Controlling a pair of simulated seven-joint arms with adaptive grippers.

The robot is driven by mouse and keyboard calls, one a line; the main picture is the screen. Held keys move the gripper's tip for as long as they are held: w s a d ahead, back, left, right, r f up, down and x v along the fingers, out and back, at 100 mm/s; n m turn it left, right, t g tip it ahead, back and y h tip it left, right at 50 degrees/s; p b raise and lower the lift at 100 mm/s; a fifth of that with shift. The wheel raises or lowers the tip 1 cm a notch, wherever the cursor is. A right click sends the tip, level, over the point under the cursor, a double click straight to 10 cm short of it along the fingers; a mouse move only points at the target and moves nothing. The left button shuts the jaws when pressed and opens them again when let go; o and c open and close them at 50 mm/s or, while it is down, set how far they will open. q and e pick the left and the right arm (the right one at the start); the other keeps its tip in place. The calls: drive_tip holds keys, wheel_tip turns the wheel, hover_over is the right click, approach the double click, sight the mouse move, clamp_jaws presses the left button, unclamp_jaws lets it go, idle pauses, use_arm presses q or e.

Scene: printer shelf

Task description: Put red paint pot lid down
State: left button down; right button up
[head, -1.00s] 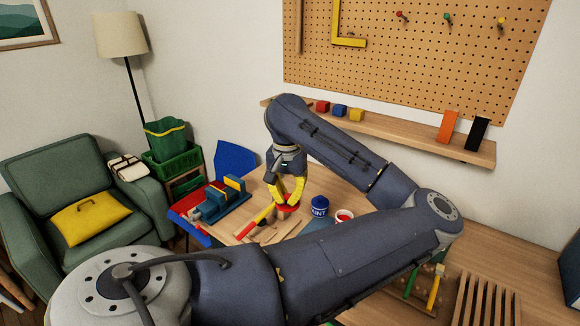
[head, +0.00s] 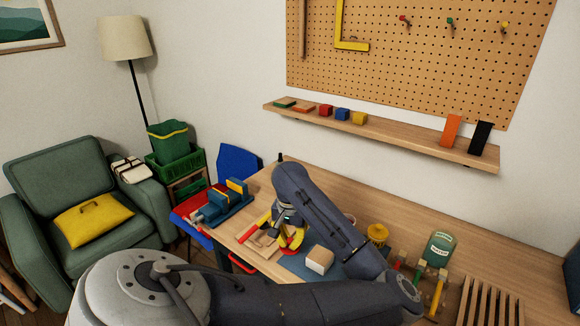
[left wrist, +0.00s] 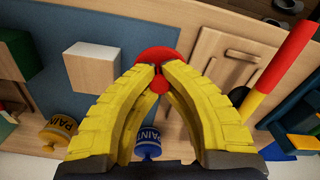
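The red paint pot lid (left wrist: 157,57) with its round knob shows between the yellow fingertips of my left gripper (left wrist: 161,72) in the left wrist view. The fingers close in around the knob, and the lid lies by the edge of a slotted wooden board (left wrist: 240,60). Whether it touches the surface is unclear. In the head view my left gripper (head: 291,240) is low over the table, beside the wooden block (head: 319,260). A blue paint pot (left wrist: 148,140) and a yellow paint pot (left wrist: 60,130) show in the wrist view. My right gripper is out of view.
A red-handled tool (left wrist: 285,70) lies close to the gripper. A blue vise-like device (head: 225,202) stands at the table's left end. My arm hides part of the table.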

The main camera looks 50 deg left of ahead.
sight(290, 256)
use_arm(q)
drive_tip(key=shift+f, duration=2.25)
drive_tip(key=shift+f, duration=0.15)
drive_tip(key=c, duration=1.6)
unclamp_jaws()
wheel_tip(290, 256, up, 12)
drive_tip(key=shift+s+d+r, duration=0.1)
drive_tip(key=shift+s+r, duration=0.05)
drive_tip(key=shift+r, duration=0.05)
